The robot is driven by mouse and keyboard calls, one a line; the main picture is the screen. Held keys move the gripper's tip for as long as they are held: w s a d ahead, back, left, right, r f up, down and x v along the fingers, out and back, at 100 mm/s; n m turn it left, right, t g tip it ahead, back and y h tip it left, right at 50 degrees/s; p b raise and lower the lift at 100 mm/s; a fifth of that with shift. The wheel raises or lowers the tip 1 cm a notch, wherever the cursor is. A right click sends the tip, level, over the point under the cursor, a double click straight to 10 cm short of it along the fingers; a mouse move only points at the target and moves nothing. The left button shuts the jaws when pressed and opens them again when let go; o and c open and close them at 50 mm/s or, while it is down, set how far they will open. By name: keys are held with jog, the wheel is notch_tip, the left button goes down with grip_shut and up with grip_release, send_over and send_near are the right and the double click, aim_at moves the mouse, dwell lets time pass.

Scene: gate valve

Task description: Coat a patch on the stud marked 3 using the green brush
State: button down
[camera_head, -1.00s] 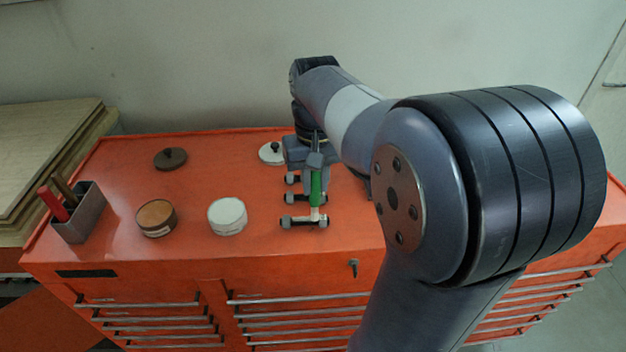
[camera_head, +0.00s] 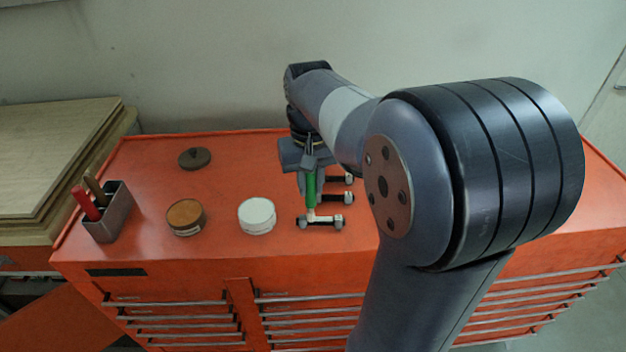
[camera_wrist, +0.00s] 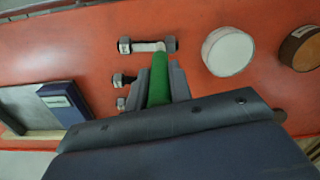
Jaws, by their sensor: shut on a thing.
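My gripper (camera_head: 309,172) is shut on the green brush (camera_head: 311,188), whose handle also shows between the fingers in the wrist view (camera_wrist: 159,82). The brush points down, its pale tip at the left part of the nearest stud (camera_head: 325,223). The tip appears to touch that stud, which lies flat with dark and grey ends and a pale shaft; it also shows in the wrist view (camera_wrist: 146,46). Two more studs lie behind it, a middle one (camera_head: 336,198) and a far one (camera_head: 342,179), partly hidden by my gripper. I cannot read any stud's number.
A white-topped tin (camera_head: 257,216) and a brown-topped tin (camera_head: 186,217) stand left of the studs. A dark knobbed lid (camera_head: 194,158) lies behind. A grey holder (camera_head: 112,220) with red and brown handles stands at left. The red cabinet top (camera_head: 150,190) is clear between them.

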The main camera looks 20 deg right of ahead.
jog(key=r+p, duration=0.1)
jog(key=r, duration=0.1)
jog(key=r+p, duration=0.1)
jog(key=shift+s+d+r, duration=0.1)
jog(key=shift+d+r, duration=0.1)
jog(key=shift+r, duration=0.2)
jog(key=shift+a+r+p, duration=0.15)
jog(key=shift+r+p, duration=0.55)
jog(key=shift+p, duration=0.1)
notch_tip(320, 180, up, 3)
jog(key=p, duration=0.2)
jog(key=shift+p, duration=0.35)
jog(key=shift+f, duration=0.1)
